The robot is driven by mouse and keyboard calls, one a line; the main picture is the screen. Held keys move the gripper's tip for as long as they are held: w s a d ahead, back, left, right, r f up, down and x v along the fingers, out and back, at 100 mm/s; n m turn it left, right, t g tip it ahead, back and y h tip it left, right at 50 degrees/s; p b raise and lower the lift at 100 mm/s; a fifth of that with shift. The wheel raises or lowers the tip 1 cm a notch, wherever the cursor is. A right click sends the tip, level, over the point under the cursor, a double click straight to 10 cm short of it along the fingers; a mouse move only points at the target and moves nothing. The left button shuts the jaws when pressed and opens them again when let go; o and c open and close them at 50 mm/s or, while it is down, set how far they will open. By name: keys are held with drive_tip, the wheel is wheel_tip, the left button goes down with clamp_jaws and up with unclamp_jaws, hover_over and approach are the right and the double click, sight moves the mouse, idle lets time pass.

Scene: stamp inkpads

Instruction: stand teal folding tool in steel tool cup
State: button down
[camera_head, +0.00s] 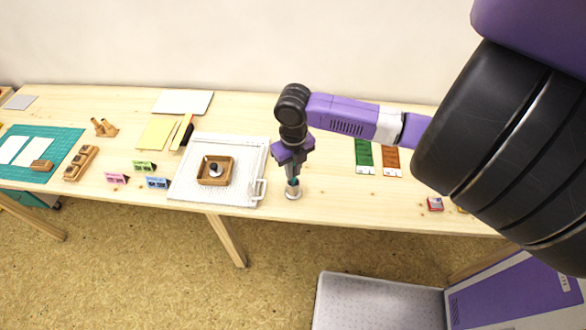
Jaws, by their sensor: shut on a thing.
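The steel tool cup (293,193) is a small silver cup near the front edge of the table, just right of the white tray. My gripper (293,176) points down directly over the cup and is shut on the teal folding tool (293,182). Only a small teal part of the tool shows between the fingers and the cup. Its lower end appears to be at or inside the cup's mouth; the view is too small to tell how deep. The gripper hides the tool's upper part.
Left of the cup is a white speckled tray (190,190) with a handle, bearing a wooden box (215,170). Green (363,152) and orange (391,160) cards lie to the right. The table around the cup's right side is clear.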

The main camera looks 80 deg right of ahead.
drive_tip(key=c, duration=1.3)
unclamp_jaws()
drive_tip(key=shift+r, duration=3.9)
